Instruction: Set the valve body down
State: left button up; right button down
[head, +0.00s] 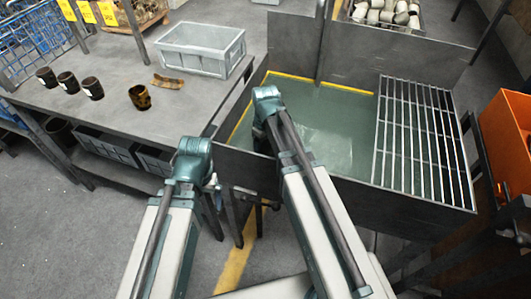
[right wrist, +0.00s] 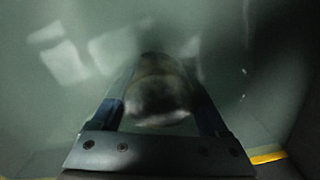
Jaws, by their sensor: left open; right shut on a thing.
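In the right wrist view my right gripper (right wrist: 160,80) is shut on a rounded, dark brown and grey part, the valve body (right wrist: 158,98). It is blurred, with greenish liquid around and beyond it. In the head view my right arm reaches over the tank of green liquid (head: 345,112), and its gripper and the part are hidden behind the arm. My left arm is bent at the left of the tank. Its gripper (head: 213,184) shows only in small part beside the arm, open and apart from the valve body.
A metal grating (head: 420,130) covers the tank's right end. The grey table (head: 105,65) carries several dark cup-like parts, a brown-yellow one (head: 141,97) and a grey crate (head: 200,48). An orange bin (head: 510,135) stands at right. The grating is empty.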

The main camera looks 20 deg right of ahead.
jog(key=shift+r, duration=0.1)
grip_release()
notch_tip(320, 180, up, 12)
jog(key=p, duration=1.2)
notch_tip(320, 180, down, 12)
jog(key=b, duration=1.2)
jog(key=shift+r, duration=0.1)
